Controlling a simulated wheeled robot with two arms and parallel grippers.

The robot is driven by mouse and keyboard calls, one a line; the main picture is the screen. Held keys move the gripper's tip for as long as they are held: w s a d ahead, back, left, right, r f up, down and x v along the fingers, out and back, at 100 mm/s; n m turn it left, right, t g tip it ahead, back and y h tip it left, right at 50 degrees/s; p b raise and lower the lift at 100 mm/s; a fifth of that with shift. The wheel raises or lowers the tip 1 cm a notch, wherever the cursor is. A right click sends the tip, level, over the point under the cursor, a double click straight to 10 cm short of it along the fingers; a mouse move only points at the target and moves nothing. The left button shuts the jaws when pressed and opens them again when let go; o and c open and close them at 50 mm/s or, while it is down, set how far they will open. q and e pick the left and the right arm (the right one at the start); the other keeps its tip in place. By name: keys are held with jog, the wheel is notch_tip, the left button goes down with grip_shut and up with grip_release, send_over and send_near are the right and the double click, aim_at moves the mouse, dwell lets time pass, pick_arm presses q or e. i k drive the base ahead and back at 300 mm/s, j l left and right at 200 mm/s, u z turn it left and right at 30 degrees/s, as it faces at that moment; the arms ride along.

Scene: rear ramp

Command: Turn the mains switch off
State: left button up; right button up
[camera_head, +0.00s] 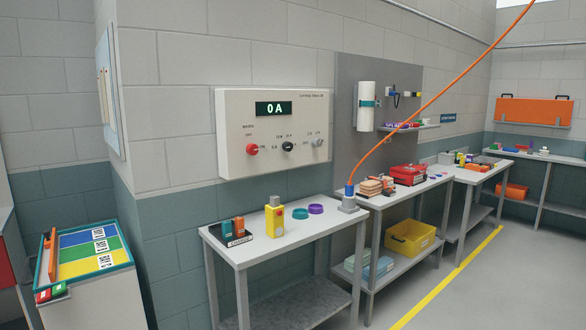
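The mains switch (252,150) is a red round knob at the lower left of a white wall panel (290,170). Small lettering above it appears to read MAINS, with OFF to its upper left and ON to its right. The knob's pointing direction is too small to tell. Neither of my grippers is in view.
A grey table (270,257) below the panel holds a yellow device (274,218), a charger stand (234,238) and coloured rings. An orange cable (430,100) rises from a blue plug (349,190) to the upper right. The floor at right is clear.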

aim_at(253, 149)
jog(key=i+l+u, duration=0.2)
jog(key=i, duration=0.3)
jog(key=i+l+u, duration=0.2)
jog(key=i, duration=0.25)
